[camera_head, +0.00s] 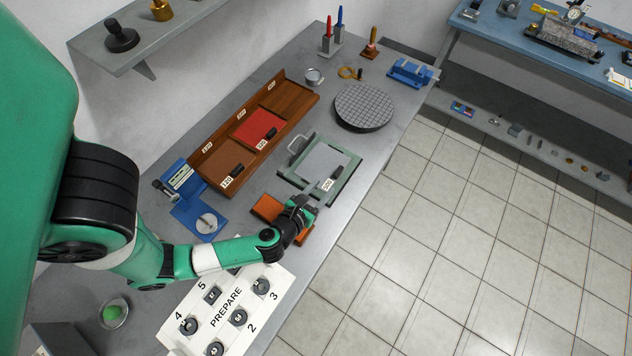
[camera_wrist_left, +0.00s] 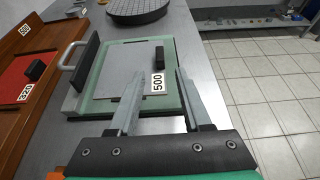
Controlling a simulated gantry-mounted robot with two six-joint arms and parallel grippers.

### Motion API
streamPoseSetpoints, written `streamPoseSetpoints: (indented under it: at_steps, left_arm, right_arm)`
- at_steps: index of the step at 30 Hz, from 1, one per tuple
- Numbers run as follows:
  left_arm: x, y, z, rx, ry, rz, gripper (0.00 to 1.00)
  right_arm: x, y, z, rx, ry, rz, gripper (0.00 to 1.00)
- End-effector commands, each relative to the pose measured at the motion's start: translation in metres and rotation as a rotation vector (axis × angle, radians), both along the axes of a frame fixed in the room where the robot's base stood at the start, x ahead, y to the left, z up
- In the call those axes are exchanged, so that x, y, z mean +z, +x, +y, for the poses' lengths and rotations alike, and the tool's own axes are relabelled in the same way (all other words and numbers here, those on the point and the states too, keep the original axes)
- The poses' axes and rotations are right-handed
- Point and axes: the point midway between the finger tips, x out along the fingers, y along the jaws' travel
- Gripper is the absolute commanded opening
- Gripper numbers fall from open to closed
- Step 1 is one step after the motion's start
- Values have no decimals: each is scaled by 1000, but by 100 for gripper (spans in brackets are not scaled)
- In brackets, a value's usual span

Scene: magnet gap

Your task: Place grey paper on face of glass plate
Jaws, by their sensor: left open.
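The grey paper (camera_head: 322,158), labelled 500 with a black block on it, lies flat on the green-edged glass plate (camera_head: 291,177). In the left wrist view the grey paper (camera_wrist_left: 122,65) rests within the rim of the glass plate (camera_wrist_left: 174,50), slightly askew. My left gripper (camera_head: 307,203) is open and empty just in front of the plate's near edge, above an orange-brown block (camera_head: 266,207). Its fingers (camera_wrist_left: 159,74) frame the label end of the paper in the wrist view. I cannot tell whether they touch anything. My right gripper is not in view.
A wooden tray (camera_head: 287,130) holds brown and red sheets (camera_head: 262,127) with black blocks. A round gridded plate (camera_head: 364,107) stands beyond the glass plate. A blue device (camera_head: 203,222) and a white PREPARE board (camera_head: 225,308) lie nearer. The bench's right edge drops to tiled floor.

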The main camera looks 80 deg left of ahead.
Motion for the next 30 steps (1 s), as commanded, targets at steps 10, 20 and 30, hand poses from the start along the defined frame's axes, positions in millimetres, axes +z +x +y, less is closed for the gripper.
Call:
streamPoseSetpoints:
  at_steps: [10, 20, 30]
  left_arm:
    - [12, -21, -20, 0, 0, -1, 49]
    - [13, -20, -19, 0, 2, -2, 49]
    - [207, 104, -68, -291, 557, -338, 49]
  right_arm:
    - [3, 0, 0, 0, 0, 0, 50]
    - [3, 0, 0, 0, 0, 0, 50]
    - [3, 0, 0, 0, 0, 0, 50]
